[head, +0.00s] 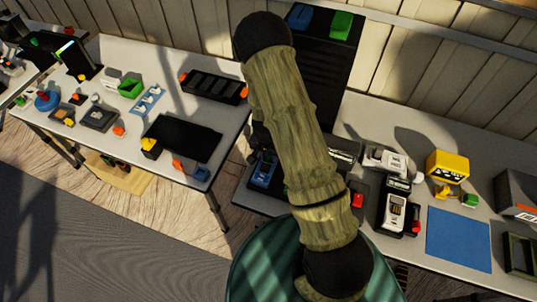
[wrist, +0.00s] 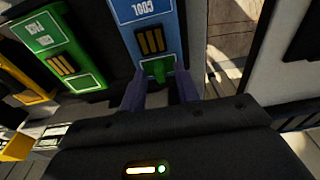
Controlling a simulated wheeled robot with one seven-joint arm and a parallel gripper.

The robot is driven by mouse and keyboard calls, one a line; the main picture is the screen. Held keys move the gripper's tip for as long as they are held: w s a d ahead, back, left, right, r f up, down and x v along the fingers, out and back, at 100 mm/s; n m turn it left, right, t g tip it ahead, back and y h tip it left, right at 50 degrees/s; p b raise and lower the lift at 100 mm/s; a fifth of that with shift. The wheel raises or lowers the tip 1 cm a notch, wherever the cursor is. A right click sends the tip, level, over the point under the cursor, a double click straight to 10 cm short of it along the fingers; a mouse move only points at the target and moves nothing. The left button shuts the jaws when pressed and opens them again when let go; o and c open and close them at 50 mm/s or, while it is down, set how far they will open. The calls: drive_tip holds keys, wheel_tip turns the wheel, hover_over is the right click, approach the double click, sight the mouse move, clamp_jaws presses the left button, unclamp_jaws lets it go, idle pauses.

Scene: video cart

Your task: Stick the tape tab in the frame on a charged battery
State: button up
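The wrist view shows a blue battery (wrist: 143,15) with an upside-down "COOL" label. A green battery (wrist: 45,40) stands to its left. A small green tab (wrist: 157,68) shows at the near end of the blue battery, between the two dark purple fingers of my gripper (wrist: 158,90). The fingers appear closed on the tab; whether it touches the battery I cannot tell. In the head view the blue battery (head: 263,172) sits near the left side of the cart, and my arm hides the gripper. A dark green frame (head: 511,252) stands at the right edge.
Another blue pack (head: 299,16) and green pack (head: 341,25) are on the black rack at the back. A blue mat (head: 459,239), a yellow device (head: 447,164) and a white device (head: 385,160) occupy the right table. A gap separates it from the left table (head: 207,120).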

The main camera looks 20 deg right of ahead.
sight(269, 157)
drive_tip(key=o, duration=0.6)
drive_tip(key=shift+r, duration=0.1)
drive_tip(key=shift+r+p, duration=2.4)
drive_tip(key=shift+r, duration=0.55)
